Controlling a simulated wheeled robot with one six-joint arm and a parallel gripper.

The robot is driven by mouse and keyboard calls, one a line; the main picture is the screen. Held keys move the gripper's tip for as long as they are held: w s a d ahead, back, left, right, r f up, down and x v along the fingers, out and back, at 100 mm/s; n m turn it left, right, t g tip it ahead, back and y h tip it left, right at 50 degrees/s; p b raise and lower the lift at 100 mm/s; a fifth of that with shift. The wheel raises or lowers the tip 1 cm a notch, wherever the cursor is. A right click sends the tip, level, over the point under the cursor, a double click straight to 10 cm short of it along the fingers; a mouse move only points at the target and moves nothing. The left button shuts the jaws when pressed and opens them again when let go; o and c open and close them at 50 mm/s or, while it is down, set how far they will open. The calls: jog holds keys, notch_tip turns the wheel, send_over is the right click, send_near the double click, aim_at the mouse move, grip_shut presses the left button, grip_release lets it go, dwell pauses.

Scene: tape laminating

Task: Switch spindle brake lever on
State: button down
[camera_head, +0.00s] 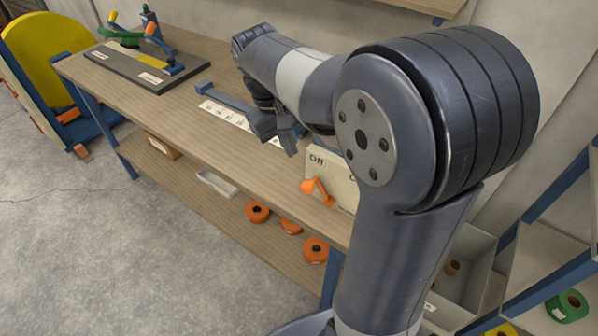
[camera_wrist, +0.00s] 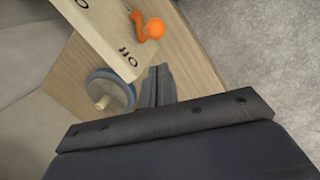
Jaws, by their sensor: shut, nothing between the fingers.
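The spindle brake lever (camera_head: 318,189) is orange with a round knob. It is mounted on a cream panel (camera_head: 343,168) marked "Off" at its left; the right-hand marking is mostly hidden by my arm. In the wrist view the lever (camera_wrist: 153,28) shows at the top, its knob on the side of the "off" label on the panel (camera_wrist: 98,30). My gripper (camera_head: 290,143) is shut and empty, above the bench, up and left of the panel. In the wrist view its fingertips (camera_wrist: 158,74) are below the knob in the picture, apart from it.
A blue-grey disc with a wooden peg (camera_wrist: 108,95) stands beside the panel. On the workbench (camera_head: 160,108) are a white labelled strip (camera_head: 222,113) and a dark fixture board (camera_head: 147,67). Orange rolls (camera_head: 257,212) lie on the lower shelf. A rack with bins stands at right.

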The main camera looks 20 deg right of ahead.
jog(key=shift+f, duration=0.1)
jog(key=x, duration=1)
dwell(0.3)
jog(key=shift+s+d+r+t+y+b, duration=0.1)
jog(key=shift+s+r+t+y+b, duration=0.1)
jog(key=shift+r+t+y+b, duration=0.1)
